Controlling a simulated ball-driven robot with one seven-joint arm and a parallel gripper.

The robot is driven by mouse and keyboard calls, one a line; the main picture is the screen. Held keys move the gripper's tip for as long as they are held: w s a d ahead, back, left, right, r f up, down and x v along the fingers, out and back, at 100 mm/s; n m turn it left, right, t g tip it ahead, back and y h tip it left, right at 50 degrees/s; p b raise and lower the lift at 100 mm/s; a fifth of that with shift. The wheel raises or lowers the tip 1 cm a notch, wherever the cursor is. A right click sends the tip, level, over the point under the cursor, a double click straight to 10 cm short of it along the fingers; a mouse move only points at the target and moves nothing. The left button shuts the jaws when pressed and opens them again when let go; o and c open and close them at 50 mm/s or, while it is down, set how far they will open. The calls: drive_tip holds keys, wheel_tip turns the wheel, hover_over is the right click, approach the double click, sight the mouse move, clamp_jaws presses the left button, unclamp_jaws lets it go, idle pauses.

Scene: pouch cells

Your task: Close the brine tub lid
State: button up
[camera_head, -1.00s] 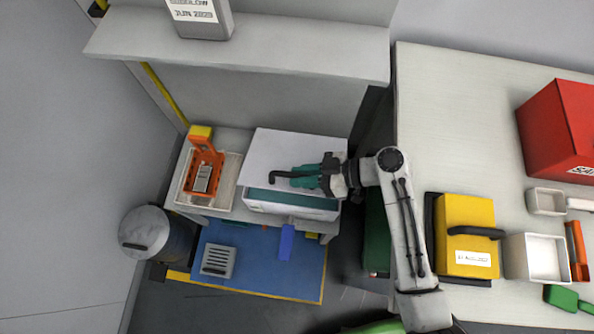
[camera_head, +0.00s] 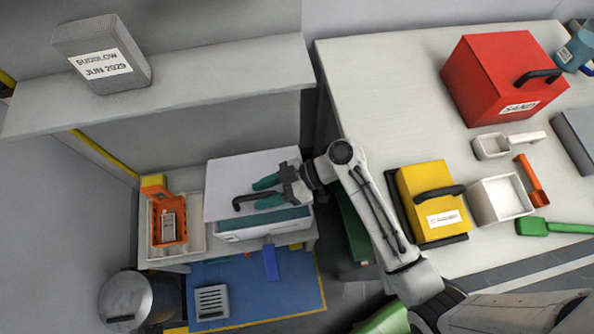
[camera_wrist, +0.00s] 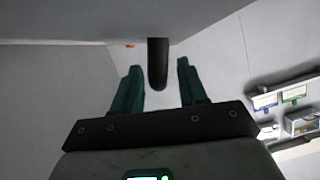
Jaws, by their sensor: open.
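The brine tub (camera_head: 262,229) is a white box on the low bench, with a teal band showing under the lid's front edge. Its white lid (camera_head: 235,172) lies over the top; I cannot tell how far its front edge is from the rim. A black bar handle (camera_head: 240,204) sticks out from the lid. My gripper (camera_head: 257,195) is open over the front of the lid, its teal fingers on either side of the handle. In the wrist view the handle (camera_wrist: 157,65) stands between the spread fingers, apart from both, with the lid's grey surface (camera_wrist: 80,20) above.
An orange rack (camera_head: 167,218) stands in a tray left of the tub. A shelf (camera_head: 200,80) with a grey block (camera_head: 102,65) hangs above. A blue mat (camera_head: 300,285) lies below. A yellow box (camera_head: 428,190) and red box (camera_head: 500,75) stand on the right table.

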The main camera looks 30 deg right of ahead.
drive_tip(key=shift+r, duration=0.5)
drive_tip(key=s+d+r, duration=0.2)
drive_tip(key=s+r, duration=0.9)
drive_tip(key=s, duration=0.2)
drive_tip(key=shift+s+d+r+b, duration=0.15)
drive_tip(key=shift+s+r+b, duration=0.15)
drive_tip(key=shift+s+r, duration=0.1)
